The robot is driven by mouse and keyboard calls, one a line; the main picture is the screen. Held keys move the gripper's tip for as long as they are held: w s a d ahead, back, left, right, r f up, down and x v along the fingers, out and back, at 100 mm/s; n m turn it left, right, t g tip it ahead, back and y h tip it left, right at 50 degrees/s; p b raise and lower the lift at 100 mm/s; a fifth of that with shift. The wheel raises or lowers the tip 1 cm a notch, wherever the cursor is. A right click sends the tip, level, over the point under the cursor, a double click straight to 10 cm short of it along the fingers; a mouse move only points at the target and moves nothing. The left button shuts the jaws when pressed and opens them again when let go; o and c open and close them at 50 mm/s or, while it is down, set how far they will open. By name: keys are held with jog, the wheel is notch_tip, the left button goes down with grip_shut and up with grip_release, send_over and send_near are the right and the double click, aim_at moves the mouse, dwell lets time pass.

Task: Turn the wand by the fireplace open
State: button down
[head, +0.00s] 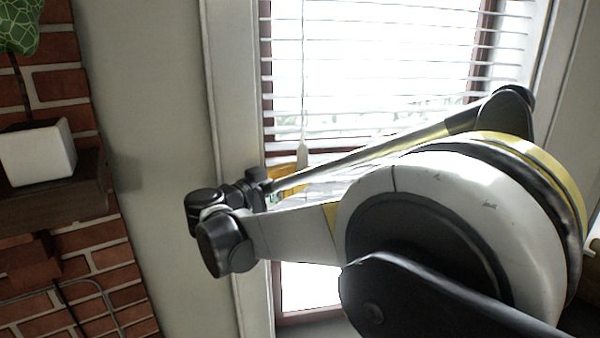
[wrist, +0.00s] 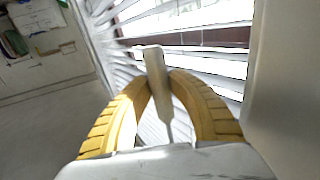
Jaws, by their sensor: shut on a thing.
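The wand (head: 303,154) hangs on its thin cord in front of the window blind (head: 400,55) in the head view. Its pale, thick end (wrist: 155,70) shows in the wrist view between the two yellow fingers of my gripper (wrist: 159,90). The fingers are shut on it near their tips. In the head view my gripper (head: 290,178) is at the wand's lower end, partly hidden behind my own arm. The blind's upper slats look spread, with bright light between them; my arm hides part of the lower slats.
A brick fireplace wall (head: 60,85) with a dark mantel (head: 50,200) and a white plant pot (head: 38,152) stands at the left. The window frame (head: 228,100) is close to my gripper. Shelves with papers (wrist: 35,30) show far off in the wrist view.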

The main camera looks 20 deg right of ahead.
dwell(0.6)
jog(key=c, duration=1.2)
grip_release()
jog(key=shift+d, duration=0.1)
jog(key=v, duration=1.2)
jog(key=shift+w, duration=0.1)
